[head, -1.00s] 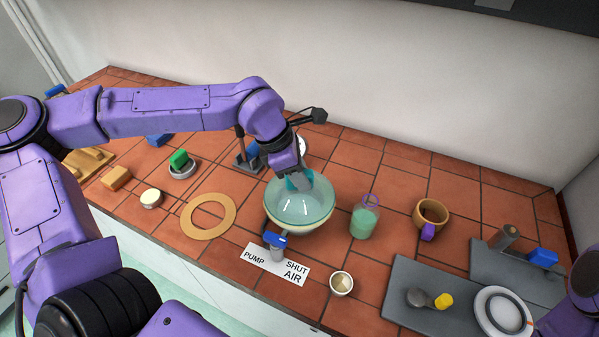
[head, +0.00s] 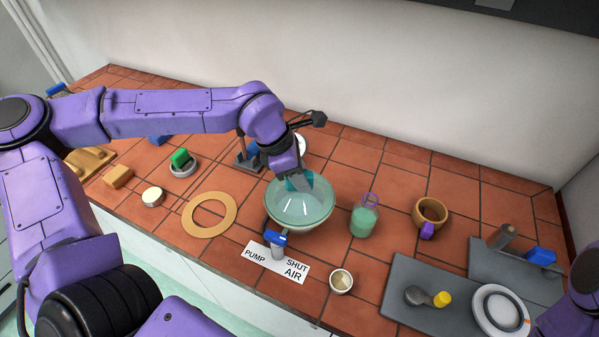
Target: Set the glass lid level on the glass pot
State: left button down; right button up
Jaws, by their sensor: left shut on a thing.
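The glass lid (head: 288,210) is a clear, greenish round disc with a teal knob. The glass pot (head: 318,226) is right below it, and only a pale strip of its side shows under the lid's front edge. My left gripper (head: 299,184) points down over the lid's back half, shut on the lid's knob, which its fingers partly hide. The lid covers the pot's mouth in this view. I cannot tell whether its rim touches the pot all round or is quite level. My right gripper is out of view; only part of that arm shows at the right edge.
A blue-topped valve (head: 276,243) and a label plate (head: 262,256) stand close in front of the pot. A green-filled bottle (head: 364,218) is to its right, a tan ring (head: 209,229) to its left. A small cup (head: 341,281) is at the front; a wooden bowl (head: 431,208) stands further right.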

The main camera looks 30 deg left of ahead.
pick_arm(q)
jog(key=c, duration=0.7)
grip_release()
jog(key=b+v, duration=0.1)
jog(key=v, duration=0.9)
jog(key=shift+a+r+b, duration=0.1)
jog(key=shift+r+b, duration=0.2)
jog(key=shift+b, duration=0.1)
